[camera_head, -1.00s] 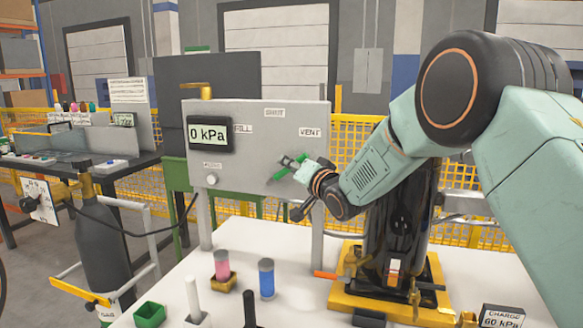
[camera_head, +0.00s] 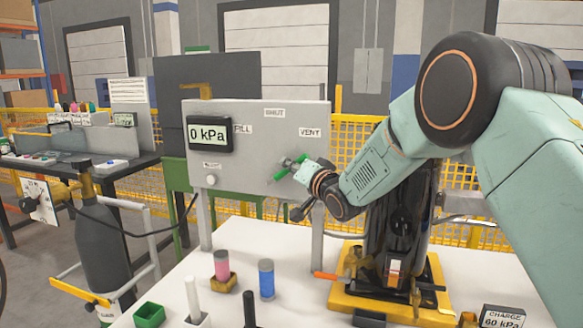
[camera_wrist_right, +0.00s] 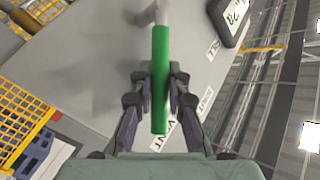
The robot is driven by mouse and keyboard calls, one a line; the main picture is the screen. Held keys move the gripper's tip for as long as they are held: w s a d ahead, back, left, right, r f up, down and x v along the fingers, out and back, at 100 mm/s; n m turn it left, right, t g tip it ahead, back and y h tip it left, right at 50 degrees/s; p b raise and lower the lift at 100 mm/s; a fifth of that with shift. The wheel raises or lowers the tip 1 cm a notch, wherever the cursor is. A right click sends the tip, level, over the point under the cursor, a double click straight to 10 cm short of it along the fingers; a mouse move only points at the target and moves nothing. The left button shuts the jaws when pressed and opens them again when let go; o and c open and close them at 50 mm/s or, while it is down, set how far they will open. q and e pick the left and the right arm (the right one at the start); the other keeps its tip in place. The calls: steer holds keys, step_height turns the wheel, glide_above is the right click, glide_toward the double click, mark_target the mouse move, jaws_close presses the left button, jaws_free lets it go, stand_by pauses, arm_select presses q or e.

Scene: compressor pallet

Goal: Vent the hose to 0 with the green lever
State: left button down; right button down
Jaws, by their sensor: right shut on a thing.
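The grey panel (camera_head: 245,178) carries a display (camera_head: 208,134) reading 0 kPa and the labels FILL, SHUT and VENT (camera_head: 310,132). The green lever (camera_head: 283,172) sits on the panel's right side, angled up and right toward the VENT label. My right gripper (camera_head: 297,168) is at the lever, partly hidden by my own wrist. In the right wrist view the green lever (camera_wrist_right: 160,70) runs between the two fingers of my right gripper (camera_wrist_right: 160,88), which is shut on it. The lever's tip is close to the VENT label (camera_wrist_right: 163,137). My left gripper is not in view.
A black vessel on a yellow base (camera_head: 425,312) stands right of the panel. A dark gas bottle (camera_head: 104,245) stands at left.

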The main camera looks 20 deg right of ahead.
steer(key=shift+a+r+p, duration=0.15)
steer(key=shift+r+p, duration=0.1)
steer(key=shift+p, duration=0.4)
steer(key=w+a+r+n+g+p, duration=0.1)
steer(key=g+p, duration=0.1)
steer(key=p, duration=0.3)
steer(key=a+r+n+g+h+p, duration=0.1)
steer(key=n+p, duration=0.1)
steer(key=p, duration=0.4)
steer(key=shift+w+a+r+n+g+h, duration=0.1)
steer(key=shift+w+a+n+g+h, duration=0.1)
steer(key=shift+w+n+g+h, duration=0.15)
steer(key=shift+w+a+g+h+p, duration=0.25)
steer(key=shift+g+p, duration=0.1)
steer(key=shift+p, duration=0.05)
steer(key=shift+w+a+n+g+h, duration=0.15)
steer(key=shift+a+n+g+h, duration=0.15)
steer(key=shift+n+g, duration=0.15)
steer(key=shift+w+a+b, duration=0.25)
steer(key=shift+a+b, duration=0.05)
steer(key=shift+b, duration=0.75)
steer(key=b, duration=0.2)
steer(key=n+g+h+b, duration=0.1)
steer(key=b, duration=0.1)
steer(key=shift+w+a, duration=0.15)
steer(key=shift+a, duration=0.1)
